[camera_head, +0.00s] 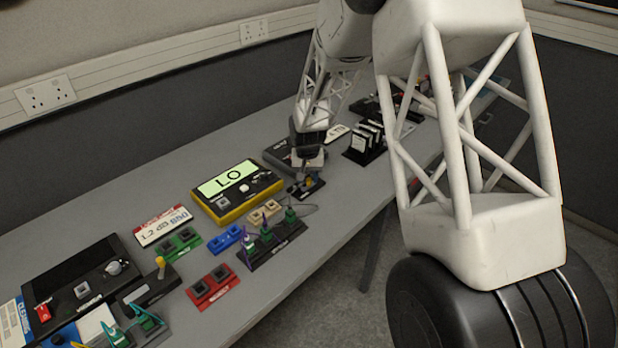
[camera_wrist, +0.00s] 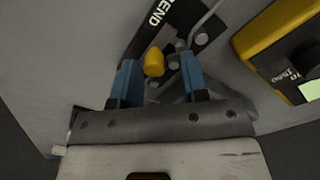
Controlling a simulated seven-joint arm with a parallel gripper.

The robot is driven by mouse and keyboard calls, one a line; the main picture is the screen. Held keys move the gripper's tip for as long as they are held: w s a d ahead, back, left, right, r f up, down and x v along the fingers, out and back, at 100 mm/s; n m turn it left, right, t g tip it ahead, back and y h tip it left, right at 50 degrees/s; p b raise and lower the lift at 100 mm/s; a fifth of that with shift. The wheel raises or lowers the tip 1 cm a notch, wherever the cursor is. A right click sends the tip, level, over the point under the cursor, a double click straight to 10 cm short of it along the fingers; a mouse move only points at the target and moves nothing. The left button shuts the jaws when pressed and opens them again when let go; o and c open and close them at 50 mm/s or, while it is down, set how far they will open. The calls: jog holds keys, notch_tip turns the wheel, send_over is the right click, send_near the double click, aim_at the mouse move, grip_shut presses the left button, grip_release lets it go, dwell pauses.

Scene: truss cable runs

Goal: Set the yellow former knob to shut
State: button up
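The yellow former knob (camera_wrist: 154,62) stands on a black base (camera_wrist: 170,30) whose white label ends in "END". In the wrist view my gripper (camera_wrist: 160,76) is open. Its two blue fingers are spread apart, with the knob between their tips, closer to the left finger. I cannot tell whether that finger touches it. In the head view my gripper (camera_head: 309,160) is just above the black base (camera_head: 302,191), and the knob (camera_head: 309,182) is small and partly hidden beneath it. The knob's exact setting cannot be read.
A yellow tester (camera_head: 238,192) reading "LO" stands left of the gripper; its corner shows close by in the wrist view (camera_wrist: 270,42). A black rack (camera_head: 355,157) of white cards is at the right. Cable connectors on a black block (camera_head: 272,246) stand nearby. Another yellow knob (camera_head: 160,262) is farther left.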

aim_at(309, 179)
jog(key=shift+o, duration=0.2)
jog(key=shift+r, duration=0.1)
jog(key=shift+r, duration=3.75)
jog(key=shift+s+d+r, duration=0.1)
jog(key=shift+s+d+r, duration=0.1)
jog(key=shift+s+r, duration=0.05)
jog(key=shift+r, duration=0.05)
jog(key=s+d+r+t, duration=0.1)
jog(key=s+d+r, duration=0.5)
jog(key=s, duration=0.4)
jog(key=s+d+r, duration=0.4)
jog(key=s+r, duration=0.3)
jog(key=s, duration=0.3)
jog(key=s+d+r+t, duration=0.1)
jog(key=s+d+r, duration=0.5)
jog(key=s, duration=0.4)
jog(key=s+d, duration=0.1)
jog(key=s, duration=1.3)
jog(key=shift+s+d+r+t, duration=0.15)
jog(key=shift+d+r+t, duration=0.15)
jog(key=shift+r, duration=0.1)
